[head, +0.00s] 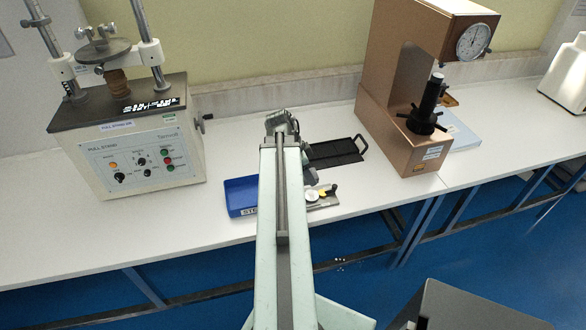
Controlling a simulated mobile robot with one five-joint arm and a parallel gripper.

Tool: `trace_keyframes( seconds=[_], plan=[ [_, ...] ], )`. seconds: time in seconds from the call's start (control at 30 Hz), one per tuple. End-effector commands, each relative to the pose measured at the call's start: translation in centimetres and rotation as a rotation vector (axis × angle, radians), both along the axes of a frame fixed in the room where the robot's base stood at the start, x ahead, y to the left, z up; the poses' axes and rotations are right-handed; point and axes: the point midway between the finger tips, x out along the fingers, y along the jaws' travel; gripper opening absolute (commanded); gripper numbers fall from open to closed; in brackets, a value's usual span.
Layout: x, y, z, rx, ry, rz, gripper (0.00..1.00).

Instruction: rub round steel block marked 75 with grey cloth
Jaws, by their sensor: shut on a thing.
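My gripper (281,122) is at the far end of my pale green arm, over the white bench between the two testers. I see it from behind. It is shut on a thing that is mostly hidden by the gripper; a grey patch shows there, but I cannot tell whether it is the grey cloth. The round steel block marked 75 cannot be made out.
A blue tray (238,196) is left of my arm and a black tray (336,152) right of it. A pull stand (138,150) stands at left, a brown hardness tester (395,130) at right. A white machine (568,80) is far right. The bench front left is clear.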

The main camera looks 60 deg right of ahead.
Motion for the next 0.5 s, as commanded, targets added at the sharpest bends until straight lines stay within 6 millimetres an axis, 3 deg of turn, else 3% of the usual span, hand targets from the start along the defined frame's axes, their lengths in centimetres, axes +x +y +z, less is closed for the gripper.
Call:
trace_keyframes(
  seconds=[0.13, 0.27, 0.5],
  plan=[
    [-0.1, 0.0, 0.0, 0.000, 0.000, -0.002, 0.18],
    [0.9, -0.7, -1.4, 0.001, 0.000, -0.095, 0.18],
    [0.9, -0.4, -1.4, 0.000, 0.000, -0.121, 0.18]
  ],
)
